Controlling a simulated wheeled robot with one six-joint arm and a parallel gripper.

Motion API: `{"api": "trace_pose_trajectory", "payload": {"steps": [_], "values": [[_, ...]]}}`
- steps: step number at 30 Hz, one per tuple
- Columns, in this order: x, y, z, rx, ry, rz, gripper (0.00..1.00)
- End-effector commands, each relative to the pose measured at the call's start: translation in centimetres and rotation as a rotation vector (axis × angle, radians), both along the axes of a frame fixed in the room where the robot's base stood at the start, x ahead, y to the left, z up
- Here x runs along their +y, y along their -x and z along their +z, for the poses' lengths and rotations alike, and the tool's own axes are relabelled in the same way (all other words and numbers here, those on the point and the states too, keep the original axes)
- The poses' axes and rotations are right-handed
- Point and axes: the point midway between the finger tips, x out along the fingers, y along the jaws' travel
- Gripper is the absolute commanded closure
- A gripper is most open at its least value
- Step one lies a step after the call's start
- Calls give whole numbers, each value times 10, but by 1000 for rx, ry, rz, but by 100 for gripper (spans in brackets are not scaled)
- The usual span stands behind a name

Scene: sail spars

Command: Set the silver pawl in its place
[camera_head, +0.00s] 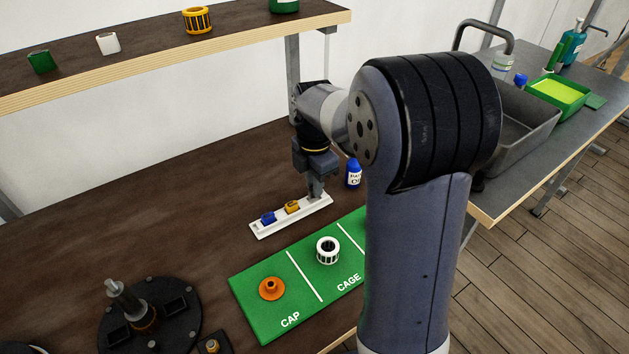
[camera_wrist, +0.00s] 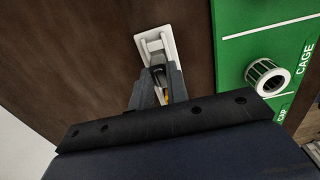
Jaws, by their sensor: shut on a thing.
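My gripper (camera_head: 316,193) is at the right end of a narrow white tray (camera_head: 262,231) on the brown bench. It points down and is shut on a small grey piece, which looks like the silver pawl (camera_wrist: 158,72); the fingers hide most of it. I cannot tell whether the piece still touches the tray. A blue pawl (camera_head: 268,218) and a yellow pawl (camera_head: 292,207) sit in the tray to the left. A round black base (camera_head: 178,336) with an upright metal shaft (camera_head: 126,303) stands at the lower left. The tray end also shows in the wrist view (camera_wrist: 154,35).
A green mat (camera_head: 251,292) in front of the tray holds an orange cap (camera_head: 271,289) and a white cage (camera_head: 327,250). A blue bottle (camera_head: 353,174) stands right of my gripper. A shelf (camera_head: 150,64) overhangs the back. The bench's left middle is clear.

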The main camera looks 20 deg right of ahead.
Motion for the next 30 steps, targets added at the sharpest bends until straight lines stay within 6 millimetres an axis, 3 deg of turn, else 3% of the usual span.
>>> {"api": "trace_pose_trajectory", "payload": {"steps": [26,27,30], "values": [[0,0,-21,0,0,0,100],[0,0,-21,0,0,0,82],[0,0,-21,0,0,0,74]]}}
